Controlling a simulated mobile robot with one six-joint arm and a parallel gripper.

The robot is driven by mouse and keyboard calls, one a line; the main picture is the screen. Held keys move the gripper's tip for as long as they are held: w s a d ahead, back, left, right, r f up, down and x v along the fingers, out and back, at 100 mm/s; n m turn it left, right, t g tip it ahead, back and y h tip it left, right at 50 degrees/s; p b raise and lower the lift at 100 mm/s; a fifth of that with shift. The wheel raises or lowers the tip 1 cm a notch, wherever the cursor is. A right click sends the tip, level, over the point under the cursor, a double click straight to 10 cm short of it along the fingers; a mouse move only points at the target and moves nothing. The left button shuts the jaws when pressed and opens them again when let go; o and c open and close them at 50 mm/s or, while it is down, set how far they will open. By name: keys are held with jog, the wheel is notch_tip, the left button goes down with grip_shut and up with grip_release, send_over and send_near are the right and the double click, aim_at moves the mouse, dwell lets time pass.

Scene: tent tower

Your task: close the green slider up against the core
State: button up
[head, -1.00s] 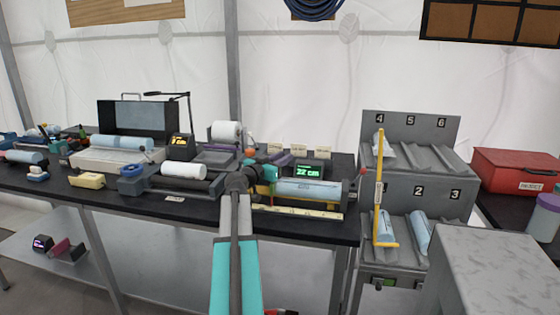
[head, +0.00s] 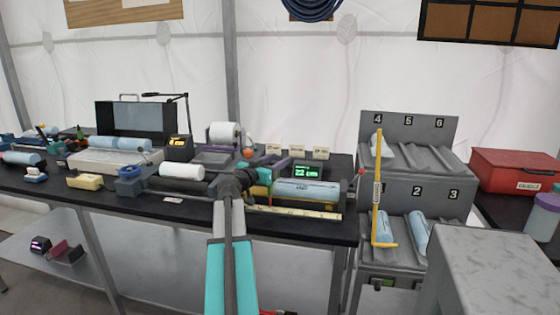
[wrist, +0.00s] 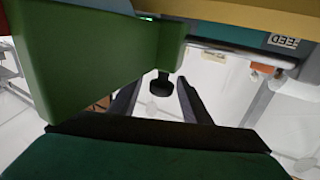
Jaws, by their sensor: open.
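The green slider (wrist: 85,65) fills the upper left of the wrist view, very close to the camera, with a flat tab at its right end. My gripper (wrist: 160,98) is open, its two dark fingers apart below and beside that tab; I cannot tell whether they touch it. In the head view the pale blue core (head: 308,188) lies in its holder on the bench, right of my arm's dark wrist. The wrist hides most of the slider there, so the gap between slider and core cannot be told.
A display (head: 306,171) reading 22 cm stands behind the core. A yellow ruler strip (head: 295,212) runs along the bench front. A white roll (head: 182,171) lies left of my arm. A grey rack (head: 400,195) with a yellow L-shaped bar (head: 376,200) stands at right.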

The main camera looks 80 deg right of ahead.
jog(key=b+v, duration=0.1)
jog(key=v, duration=1)
jog(key=shift+a, duration=0.2)
